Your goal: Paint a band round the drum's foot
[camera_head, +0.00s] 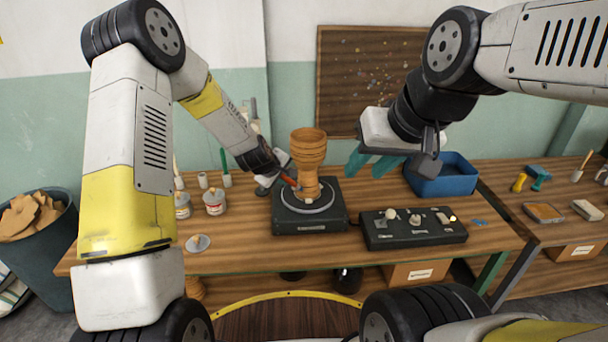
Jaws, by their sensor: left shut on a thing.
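A brown wooden goblet drum (309,147) stands upright, its wide bowl on top, on the pale disc of a black turntable (286,222). My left gripper (283,173) is at the left of the drum's lower part, shut on a brush (290,182) with a reddish handle. The brush's tip is by the drum's foot; I cannot tell whether it touches. No painted band is clear on the foot at this size. My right gripper (372,163) hangs to the right of the drum, above the table, its teal fingers apart and empty.
A black control box (380,239) with knobs and a yellow light lies right of the turntable. A blue bin (445,186) is behind it. Paint tins (215,208) (182,212) and a small grey dish (198,243) are at the left. The front table strip is clear.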

